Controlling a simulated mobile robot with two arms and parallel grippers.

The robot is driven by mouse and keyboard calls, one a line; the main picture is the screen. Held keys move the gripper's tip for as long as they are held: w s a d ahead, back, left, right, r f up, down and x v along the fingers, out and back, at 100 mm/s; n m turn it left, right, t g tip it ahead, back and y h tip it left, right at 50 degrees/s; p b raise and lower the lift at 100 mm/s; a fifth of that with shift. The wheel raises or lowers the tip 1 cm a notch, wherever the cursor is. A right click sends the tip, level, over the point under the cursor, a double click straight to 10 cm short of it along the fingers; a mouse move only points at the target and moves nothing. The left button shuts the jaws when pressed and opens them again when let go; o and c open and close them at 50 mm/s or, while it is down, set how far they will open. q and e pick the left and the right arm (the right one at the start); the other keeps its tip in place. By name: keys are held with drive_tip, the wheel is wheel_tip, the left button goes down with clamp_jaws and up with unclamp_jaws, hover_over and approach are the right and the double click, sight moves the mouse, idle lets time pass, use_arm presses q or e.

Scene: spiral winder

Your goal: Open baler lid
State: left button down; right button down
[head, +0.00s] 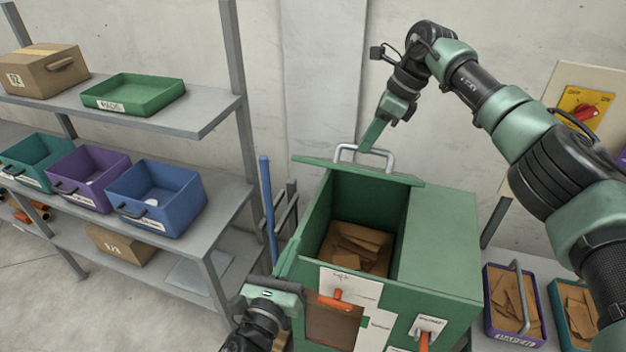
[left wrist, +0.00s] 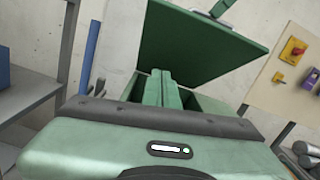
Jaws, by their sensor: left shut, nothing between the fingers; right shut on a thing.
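The green baler (head: 445,240) stands in the middle of the head view with its top opening uncovered. Its green lid (head: 320,162) stands raised at the back, seen nearly edge-on; the left wrist view shows its broad underside (left wrist: 200,52) tilted up. My right gripper (head: 368,146) is shut on the metal lid handle (head: 391,160) at the lid's top edge. My left gripper (head: 288,262) is at the baler's front left corner; its fingers in the left wrist view (left wrist: 162,74) are together and empty. I cannot tell whether they touch the baler.
Brown cardboard (head: 358,246) lies inside the baler. Orange handles (head: 337,297) are on its front. A grey shelf (head: 215,112) with bins stands left; a blue pole (head: 267,205) is close beside the baler. Bins with cardboard (head: 501,300) and a red-knobbed switch (head: 586,112) are right.

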drive_tip(key=shift+w+d+f, duration=0.15)
drive_tip(key=shift+d+f, duration=0.05)
drive_tip(key=shift+d, duration=0.05)
use_arm(q)
drive_tip(key=w+d+r+m+t, duration=0.1)
drive_tip(key=w+d+r, duration=0.3)
drive_tip(key=w+r, duration=0.5)
drive_tip(key=shift+w+r+m+h, duration=0.35)
drive_tip(key=shift+w+m, duration=0.25)
drive_tip(key=shift+w, duration=0.5)
